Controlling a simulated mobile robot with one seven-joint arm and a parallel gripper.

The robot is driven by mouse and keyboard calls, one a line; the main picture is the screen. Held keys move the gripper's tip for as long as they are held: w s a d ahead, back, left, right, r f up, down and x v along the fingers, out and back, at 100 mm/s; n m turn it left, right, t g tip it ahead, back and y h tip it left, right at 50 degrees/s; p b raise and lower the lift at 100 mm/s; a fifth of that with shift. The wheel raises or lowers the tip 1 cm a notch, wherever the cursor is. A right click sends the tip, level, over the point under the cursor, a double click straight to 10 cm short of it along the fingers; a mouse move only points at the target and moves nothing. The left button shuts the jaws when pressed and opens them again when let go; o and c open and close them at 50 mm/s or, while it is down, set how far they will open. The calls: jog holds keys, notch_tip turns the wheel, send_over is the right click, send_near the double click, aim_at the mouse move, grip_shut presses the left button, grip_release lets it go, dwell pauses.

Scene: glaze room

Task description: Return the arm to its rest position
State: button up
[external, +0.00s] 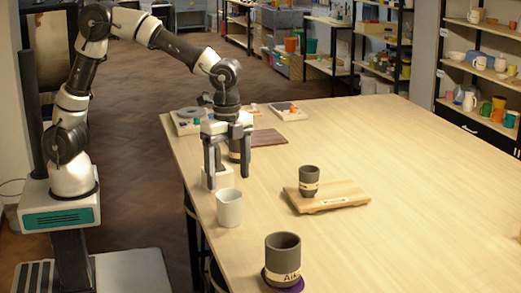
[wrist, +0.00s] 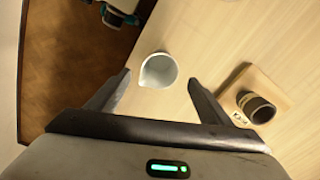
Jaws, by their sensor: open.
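My gripper (external: 228,183) is open and empty, pointing down above the left part of the pale wooden table (external: 410,170). It also shows in the wrist view (wrist: 160,80), its two fingers spread wide. A white spouted cup (external: 229,208) stands upright on the table, just in front of the gripper in the external view. In the wrist view the white cup (wrist: 158,70) appears between and beyond the fingertips, apart from them. Something white and a dark, pale-banded shape behind the fingers are partly hidden.
A grey cup (external: 309,180) stands on a wooden board (external: 345,194). A larger grey cup (external: 282,252) stands on a purple coaster (external: 291,284) at the front. A scale-like device (external: 188,124) and a brown mat (external: 268,138) lie at the back.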

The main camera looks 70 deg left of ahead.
jog(key=shift+r, duration=0.55)
jog(key=a+r+n+t+p, duration=0.35)
jog(key=a+r, duration=0.25)
jog(key=r, duration=0.5)
jog(key=a+r+n+t+p, duration=0.35)
jog(key=a+r, duration=0.25)
jog(key=r, duration=0.4)
jog(key=s+a+f+n, duration=0.1)
jog(key=s+a+n, duration=0.2)
jog(key=s, duration=0.4)
jog(key=s+a+f+n+g+p, duration=0.1)
jog(key=s+a+n, duration=0.1)
jog(key=s+a, duration=0.4)
jog(key=shift+s+a+f+n, duration=0.15)
jog(key=shift+s+f+n, duration=0.2)
jog(key=shift+s, duration=0.9)
